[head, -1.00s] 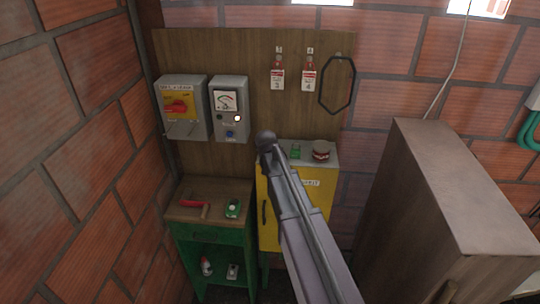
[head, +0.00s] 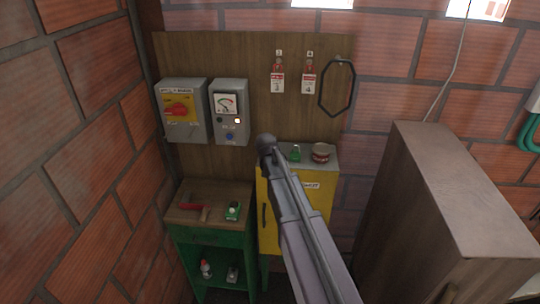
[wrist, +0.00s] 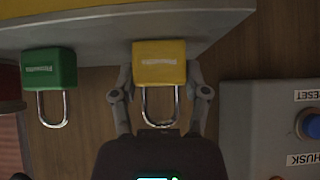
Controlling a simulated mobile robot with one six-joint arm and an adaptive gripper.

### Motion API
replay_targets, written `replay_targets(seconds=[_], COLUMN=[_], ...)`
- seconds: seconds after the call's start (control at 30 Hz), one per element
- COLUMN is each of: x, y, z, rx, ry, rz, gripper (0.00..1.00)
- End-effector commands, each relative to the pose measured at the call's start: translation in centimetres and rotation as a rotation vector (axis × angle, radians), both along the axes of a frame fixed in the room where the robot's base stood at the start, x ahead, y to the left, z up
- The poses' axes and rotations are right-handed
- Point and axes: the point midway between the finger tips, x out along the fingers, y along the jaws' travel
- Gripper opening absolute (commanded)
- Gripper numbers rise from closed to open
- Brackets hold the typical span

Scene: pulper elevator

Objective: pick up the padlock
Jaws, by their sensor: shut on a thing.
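The yellow padlock (wrist: 160,63) is in the wrist view, its body between the two fingers of my gripper (wrist: 160,78) and its silver shackle pointing toward my palm. The gripper is shut on it, one finger against each side. The padlock lies at the edge of a grey top surface (wrist: 100,35). A green padlock (wrist: 49,70) is to its left in the wrist view, apart from the gripper. It also shows in the head view (head: 295,153) on the yellow cabinet's top. My arm hides the yellow padlock and the fingers in the head view.
The yellow cabinet (head: 318,205) stands against a wooden board with a switch box (head: 181,110) and a gauge box (head: 229,110). A round tin (head: 320,152) sits on the cabinet. A green bench (head: 205,240) is at left, a tall brown cabinet (head: 440,180) at right.

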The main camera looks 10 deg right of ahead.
Motion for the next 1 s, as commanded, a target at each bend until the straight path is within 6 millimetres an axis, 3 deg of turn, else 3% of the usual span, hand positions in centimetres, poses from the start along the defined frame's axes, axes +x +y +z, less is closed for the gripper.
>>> replay_targets(seconds=[0.47,0.9,1.0], x=[0.0,0.0,-2.6], y=[0.0,0.0,0.2], z=[0.7,4.0,3.8], rx=[0.0,0.0,0.0], ry=[0.0,0.0,0.0], rz=[0.0,0.0,0.0], gripper=[0.07,0.07,0.07])
